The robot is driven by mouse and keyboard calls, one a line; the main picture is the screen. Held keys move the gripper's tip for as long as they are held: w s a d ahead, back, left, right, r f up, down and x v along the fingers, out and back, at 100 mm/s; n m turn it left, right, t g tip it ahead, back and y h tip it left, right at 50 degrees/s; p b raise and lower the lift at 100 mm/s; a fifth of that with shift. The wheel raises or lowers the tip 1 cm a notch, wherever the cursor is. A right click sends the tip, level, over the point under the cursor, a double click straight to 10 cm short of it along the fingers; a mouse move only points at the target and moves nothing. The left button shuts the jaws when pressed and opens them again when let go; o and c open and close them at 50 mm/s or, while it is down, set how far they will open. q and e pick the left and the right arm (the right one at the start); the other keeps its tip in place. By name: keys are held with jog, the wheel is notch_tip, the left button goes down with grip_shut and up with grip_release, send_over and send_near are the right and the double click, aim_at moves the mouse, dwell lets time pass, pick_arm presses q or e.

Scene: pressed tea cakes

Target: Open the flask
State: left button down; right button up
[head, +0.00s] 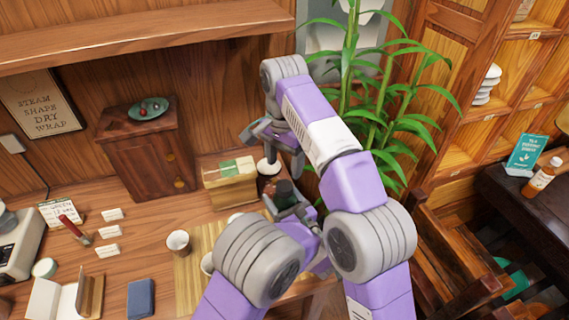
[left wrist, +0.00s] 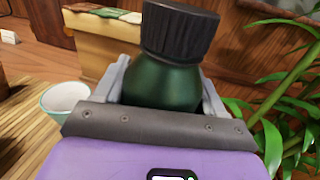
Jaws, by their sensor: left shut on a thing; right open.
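The flask is dark green with a black ribbed cap (left wrist: 180,32) on its top. Its green body (left wrist: 162,85) stands between the jaws of my left gripper (left wrist: 165,100) in the left wrist view. In the head view the flask (head: 284,188) shows small and dark at the right end of the table, with my left gripper (head: 286,208) shut around it. My right gripper (head: 272,145) is open, above and behind the flask, apart from its cap. My left arm hides part of the table in front.
A yellow box (head: 230,186) with a green top stands left of the flask. A small white-topped thing (head: 268,166) is behind it. A leafy plant (head: 375,100) rises close on the right.

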aim_at(285, 185)
jog(key=m, duration=0.6)
jog(key=shift+f, duration=0.1)
jog(key=m, duration=0.9)
jog(key=shift+m, duration=0.3)
jog(key=m, duration=0.4)
jog(key=shift+r, duration=0.3)
jog(key=shift+f+m, duration=0.25)
jog(key=shift+m, duration=0.15)
jog(key=shift+f, duration=3.75)
